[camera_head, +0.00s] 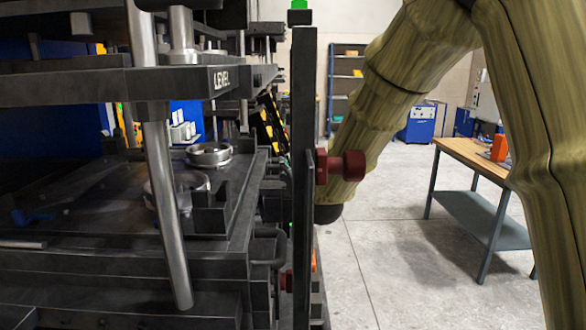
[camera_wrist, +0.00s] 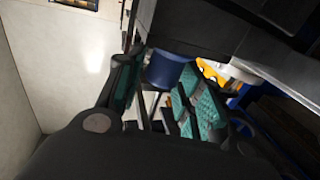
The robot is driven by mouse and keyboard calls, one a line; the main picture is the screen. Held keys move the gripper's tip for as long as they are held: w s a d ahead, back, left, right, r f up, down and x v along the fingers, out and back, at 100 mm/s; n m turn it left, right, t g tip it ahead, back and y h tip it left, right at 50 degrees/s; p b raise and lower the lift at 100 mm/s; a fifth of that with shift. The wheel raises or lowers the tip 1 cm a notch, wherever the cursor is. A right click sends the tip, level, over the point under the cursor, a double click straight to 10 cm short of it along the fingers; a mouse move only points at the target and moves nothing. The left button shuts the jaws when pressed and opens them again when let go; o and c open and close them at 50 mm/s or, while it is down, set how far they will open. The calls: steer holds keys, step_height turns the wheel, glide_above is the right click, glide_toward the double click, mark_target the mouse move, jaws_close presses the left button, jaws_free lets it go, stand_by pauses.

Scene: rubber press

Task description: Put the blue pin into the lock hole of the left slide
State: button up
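A blue cylindrical knob (camera_wrist: 170,72), which looks like the head of the blue pin, shows in the wrist view against the underside of a dark metal part. My gripper (camera_wrist: 162,78) has its teal-padded fingers apart, with the knob between and just beyond their tips. I see no clear contact on both sides. The knob's shaft is hidden. In the head view my gripper is out of sight behind the press's upright plate and my arm. The press's lower slide (camera_head: 85,210) is at the left. I cannot make out its lock hole.
A dark red knob (camera_head: 340,166) sticks out from the upright plate (camera_head: 303,130), close to my arm. A steel column (camera_head: 165,210) stands in front of the press. A wooden-topped workbench (camera_head: 470,155) is at the right. The grey floor (camera_head: 390,260) between is clear.

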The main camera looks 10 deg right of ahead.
steer(key=shift+o, duration=0.3)
steer(key=s, duration=1.2)
steer(key=shift+d, duration=0.4)
steer(key=shift+f, duration=0.1)
